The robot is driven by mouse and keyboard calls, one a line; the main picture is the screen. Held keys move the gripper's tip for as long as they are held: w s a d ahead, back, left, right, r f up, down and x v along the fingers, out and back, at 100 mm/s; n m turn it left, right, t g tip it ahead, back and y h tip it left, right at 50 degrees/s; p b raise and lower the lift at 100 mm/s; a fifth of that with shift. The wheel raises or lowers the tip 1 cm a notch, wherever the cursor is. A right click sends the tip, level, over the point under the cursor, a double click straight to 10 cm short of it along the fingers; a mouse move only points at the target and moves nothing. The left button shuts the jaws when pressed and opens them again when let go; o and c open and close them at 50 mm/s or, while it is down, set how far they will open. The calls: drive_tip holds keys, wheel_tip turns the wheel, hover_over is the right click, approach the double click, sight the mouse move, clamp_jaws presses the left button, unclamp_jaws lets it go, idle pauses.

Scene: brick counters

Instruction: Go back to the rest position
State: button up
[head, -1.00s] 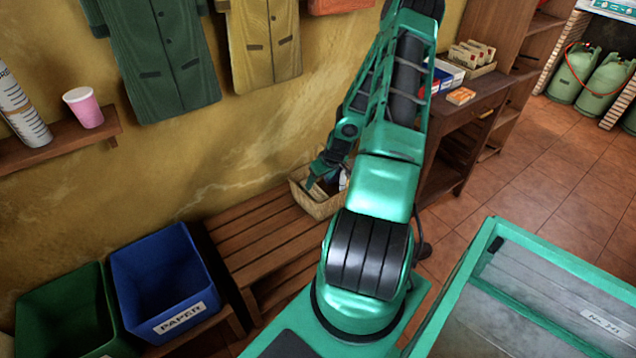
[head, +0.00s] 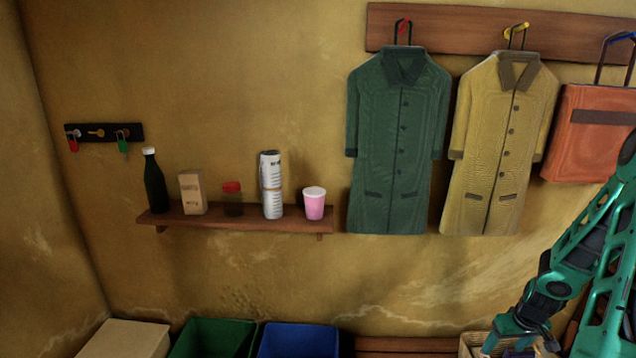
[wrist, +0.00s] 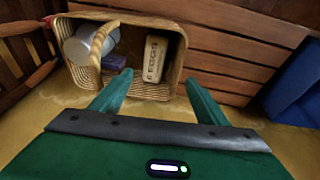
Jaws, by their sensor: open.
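My gripper (wrist: 160,92) is open in the wrist view, its two green fingers apart with nothing between them. It points toward a wicker basket (wrist: 160,92) on a slatted wooden bench. The basket holds a light cylindrical item (wrist: 92,44), a small dark blue item (wrist: 113,63) and a tan block with lettering (wrist: 155,58). In the head view my gripper (head: 507,345) is low at the right, beside the basket (head: 470,344), whose lower part is cut off by the picture edge.
A wall shelf (head: 260,222) carries a dark bottle, a carton, a red-lidded jar, a rolled paper and a pink cup. Coats (head: 398,150) and an orange bag (head: 590,135) hang on the wall. Green (head: 210,338) and blue (head: 298,340) bins stand below; the blue one (wrist: 293,100) also shows in the wrist view.

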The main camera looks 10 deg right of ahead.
drive_tip(key=s+a+r+m+g, duration=0.1)
drive_tip(key=s+a+r, duration=0.35)
drive_tip(key=r, duration=0.55)
drive_tip(key=s+a+r+m+g, duration=0.1)
drive_tip(key=s+a+r, duration=0.4)
drive_tip(key=r, duration=0.6)
drive_tip(key=s+a+r+m, duration=0.1)
drive_tip(key=s+a+r, duration=0.3)
drive_tip(key=s+a, duration=0.2)
drive_tip(key=s+a+r+m+y, duration=0.1)
drive_tip(key=s+a+r, duration=0.4)
drive_tip(key=s+a, duration=0.2)
drive_tip(key=shift+a+g, duration=0.25)
drive_tip(key=shift+g, duration=0.15)
